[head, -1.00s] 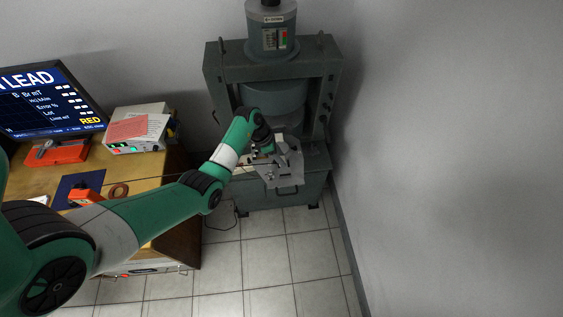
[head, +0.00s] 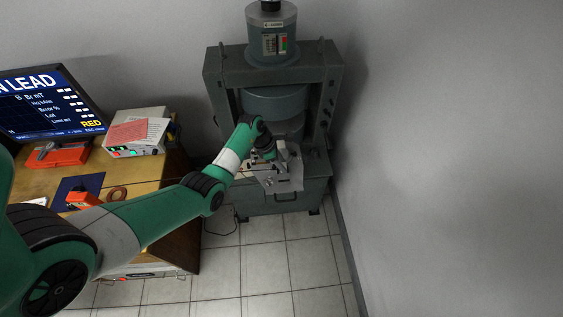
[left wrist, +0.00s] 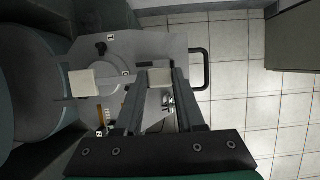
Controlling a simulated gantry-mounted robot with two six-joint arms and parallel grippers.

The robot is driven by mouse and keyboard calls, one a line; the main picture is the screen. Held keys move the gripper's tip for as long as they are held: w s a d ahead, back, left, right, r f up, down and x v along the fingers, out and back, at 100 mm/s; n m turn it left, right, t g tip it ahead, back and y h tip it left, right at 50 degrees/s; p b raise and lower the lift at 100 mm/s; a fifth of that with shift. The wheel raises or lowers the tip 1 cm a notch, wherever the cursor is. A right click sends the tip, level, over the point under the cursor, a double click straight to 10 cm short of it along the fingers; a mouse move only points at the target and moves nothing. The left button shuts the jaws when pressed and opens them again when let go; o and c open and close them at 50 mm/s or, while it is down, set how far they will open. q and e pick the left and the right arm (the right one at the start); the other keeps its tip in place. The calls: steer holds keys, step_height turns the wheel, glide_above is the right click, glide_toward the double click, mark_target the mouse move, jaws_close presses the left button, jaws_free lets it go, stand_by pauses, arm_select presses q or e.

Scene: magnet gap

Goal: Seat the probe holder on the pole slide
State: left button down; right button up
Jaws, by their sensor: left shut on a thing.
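My left gripper (head: 279,163) is over the light grey metal plate (head: 292,184) at the front of the press-like magnet. In the left wrist view its two fingers (left wrist: 160,76) are shut on a small pale block, which I take to be part of the probe holder (left wrist: 159,82); the fingers hide much of it. A second pale block (left wrist: 83,83) with a thin grey bar lies over the plate, left of the fingers. I cannot tell which part is the pole slide, or whether the held piece touches the plate. My right gripper is not in view.
The magnet frame (head: 225,66) with its round pole (head: 274,101) stands behind the gripper. A black handle (left wrist: 205,70) sticks out at the front. A wooden desk (head: 140,178) with a monitor (head: 45,103) and a meter box (head: 136,145) is at the left.

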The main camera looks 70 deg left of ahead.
arm_select(q)
steer(key=shift+f+b, duration=1.55)
steer(key=shift+f, duration=1.05)
steer(key=shift+c, duration=2.2)
jaws_free()
steer(key=p+v, duration=0.5)
steer(key=v, duration=0.6)
steer(key=shift+r+p, duration=0.25)
steer(key=shift+p, duration=0.15)
steer(key=shift+s, duration=0.1)
